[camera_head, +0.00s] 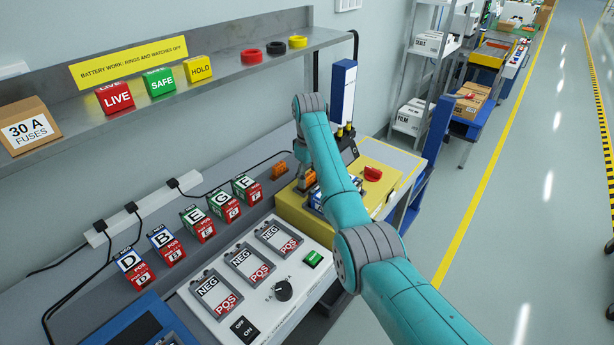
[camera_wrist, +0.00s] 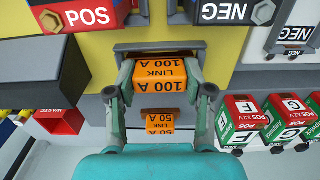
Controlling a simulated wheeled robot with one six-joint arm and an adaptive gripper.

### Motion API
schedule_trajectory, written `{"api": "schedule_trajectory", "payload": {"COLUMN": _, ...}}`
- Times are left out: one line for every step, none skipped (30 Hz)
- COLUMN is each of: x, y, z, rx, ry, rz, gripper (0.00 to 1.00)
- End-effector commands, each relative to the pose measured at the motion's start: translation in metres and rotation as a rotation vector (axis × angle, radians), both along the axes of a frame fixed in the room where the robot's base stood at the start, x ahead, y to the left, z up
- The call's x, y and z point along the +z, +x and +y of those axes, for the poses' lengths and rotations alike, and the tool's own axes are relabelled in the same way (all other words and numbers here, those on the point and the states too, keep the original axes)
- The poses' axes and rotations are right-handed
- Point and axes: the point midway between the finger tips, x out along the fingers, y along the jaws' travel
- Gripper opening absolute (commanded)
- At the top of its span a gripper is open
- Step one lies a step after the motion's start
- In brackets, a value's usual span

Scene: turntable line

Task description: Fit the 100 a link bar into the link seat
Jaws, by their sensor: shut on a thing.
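The orange 100 A link bar (camera_wrist: 161,78) is between the fingers of my gripper (camera_wrist: 161,70) in the wrist view, with its "LINK 100 A" print showing. My gripper is shut on its two sides. The link seat (camera_wrist: 203,47) looks like the dark framed slot in the yellow cabinet face. The bar's far end overlaps this slot in the picture; I cannot tell how deep it sits. In the head view, my arm largely covers the gripper, and a bit of orange (camera_head: 307,178) shows beside it at the yellow cabinet (camera_head: 296,212).
An orange 50 A link (camera_wrist: 160,121) rests just below the held bar in the wrist view. Red POS (camera_wrist: 88,14) and dark NEG (camera_wrist: 228,11) blocks flank the slot above. Labelled batteries (camera_wrist: 241,117) stand at the right, a red bin (camera_wrist: 62,120) at the left.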

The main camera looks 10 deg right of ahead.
Motion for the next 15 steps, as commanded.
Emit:
{"api": "schedule_trajectory", "payload": {"x": 0.0009, "y": 0.0002, "z": 0.0, "rx": 0.0, "ry": 0.0, "rz": -0.001, "gripper": 0.04}}
{"api": "schedule_trajectory", "payload": {"x": 0.0009, "y": 0.0002, "z": 0.0, "rx": 0.0, "ry": 0.001, "rz": -0.001, "gripper": 0.04}}
{"api": "schedule_trajectory", "payload": {"x": 0.0007, "y": 0.0002, "z": 0.0001, "rx": 0.0, "ry": 0.0, "rz": 0.0, "gripper": 0.04}}
{"api": "schedule_trajectory", "payload": {"x": 0.0003, "y": 0.0001, "z": 0.0002, "rx": 0.0, "ry": 0.0, "rz": 0.0, "gripper": 0.04}}
{"api": "schedule_trajectory", "payload": {"x": -0.0003, "y": 0.0001, "z": 0.0002, "rx": 0.0, "ry": 0.0, "rz": 0.0, "gripper": 0.04}}
{"api": "schedule_trajectory", "payload": {"x": -0.0014, "y": 0.0001, "z": 0.0002, "rx": 0.0, "ry": 0.0, "rz": 0.0, "gripper": 0.04}}
{"api": "schedule_trajectory", "payload": {"x": -0.0022, "y": 0.0, "z": 0.0003, "rx": 0.0, "ry": 0.0, "rz": 0.0, "gripper": 0.04}}
{"api": "schedule_trajectory", "payload": {"x": -0.0026, "y": -0.0001, "z": 0.0003, "rx": 0.0, "ry": -0.001, "rz": 0.001, "gripper": 0.56}}
{"api": "schedule_trajectory", "payload": {"x": -0.0025, "y": -0.0001, "z": 0.0003, "rx": 0.0, "ry": -0.001, "rz": 0.001, "gripper": 0.66}}
{"api": "schedule_trajectory", "payload": {"x": -0.0025, "y": -0.0001, "z": 0.0003, "rx": 0.0, "ry": -0.001, "rz": 0.001, "gripper": 0.74}}
{"api": "schedule_trajectory", "payload": {"x": -0.0024, "y": -0.0001, "z": 0.0003, "rx": 0.0, "ry": -0.001, "rz": 0.001, "gripper": 0.77}}
{"api": "schedule_trajectory", "payload": {"x": -0.0024, "y": -0.0001, "z": 0.0003, "rx": 0.0, "ry": -0.001, "rz": 0.001, "gripper": 0.77}}
{"api": "schedule_trajectory", "payload": {"x": -0.0024, "y": -0.0001, "z": 0.0003, "rx": 0.0, "ry": -0.001, "rz": 0.001, "gripper": 0.77}}
{"api": "schedule_trajectory", "payload": {"x": -0.0024, "y": -0.0002, "z": 0.0004, "rx": 0.0, "ry": -0.001, "rz": 0.001, "gripper": 0.77}}
{"api": "schedule_trajectory", "payload": {"x": -0.0023, "y": -0.0002, "z": 0.0004, "rx": 0.0, "ry": -0.001, "rz": 0.001, "gripper": 0.77}}
